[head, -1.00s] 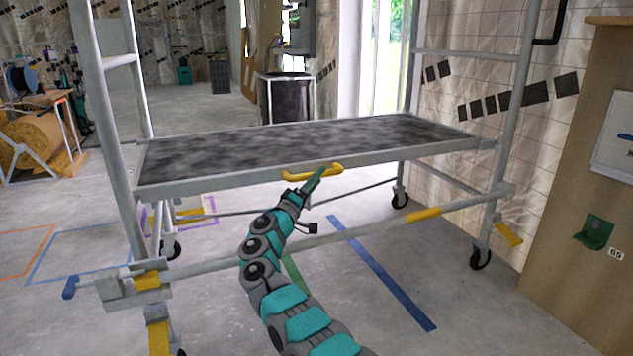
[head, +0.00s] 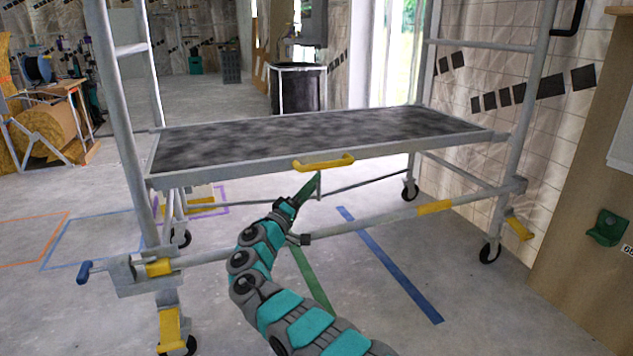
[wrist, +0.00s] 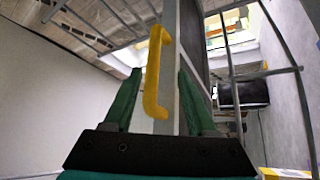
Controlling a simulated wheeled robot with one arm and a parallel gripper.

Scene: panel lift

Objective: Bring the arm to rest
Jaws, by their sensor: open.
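My teal and grey arm (head: 262,262) reaches up from the bottom of the head view. My gripper (head: 316,182) has green fingers and is just below the yellow handle (head: 324,163) on the front edge of the platform (head: 240,172). In the wrist view my gripper (wrist: 158,92) is open, its two green fingers apart. The yellow handle (wrist: 153,75) shows beyond and between them. Nothing is held, and the handle appears clear of the fingers.
The platform sits level in a wheeled scaffold frame (head: 118,115). A lower rail (head: 380,219) with yellow sleeves runs close to my arm. A wooden panel (head: 575,210) with a green bracket (head: 607,228) stands at right. Open floor with taped lines (head: 390,265) lies below.

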